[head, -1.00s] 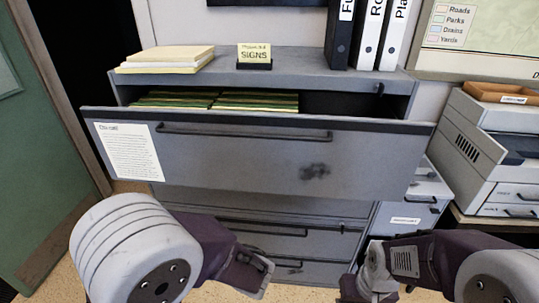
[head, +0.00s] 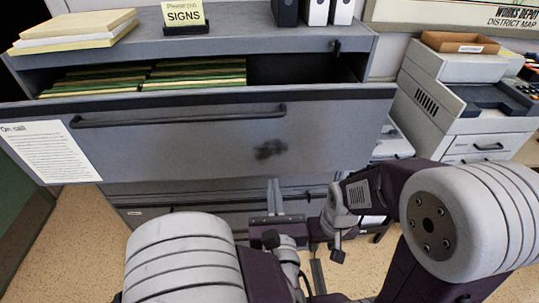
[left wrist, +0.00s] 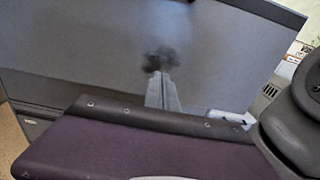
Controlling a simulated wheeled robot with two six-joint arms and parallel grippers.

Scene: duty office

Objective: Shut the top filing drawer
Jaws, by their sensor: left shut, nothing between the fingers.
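The top filing drawer (head: 200,145) is pulled out from the grey cabinet, with green and yellow folders (head: 150,76) inside. Its wide grey front has a long dark bar handle (head: 180,116) and a dark smudge (head: 270,149). My left gripper (head: 274,184) is shut and empty, pointing at the drawer front just below the smudge. In the left wrist view its fingertips (left wrist: 161,76) overlap the smudge's lower edge; I cannot tell whether they touch. My right gripper (head: 337,240) is low, right of the left one; its fingers are unclear.
Papers (head: 75,28), a yellow sign (head: 184,15) and binders (head: 317,10) stand on the cabinet top. Lower drawers below look shut, partly hidden by my arms. A grey machine (head: 450,80) with a wooden tray (head: 459,43) stands at right. Floor shows at lower left.

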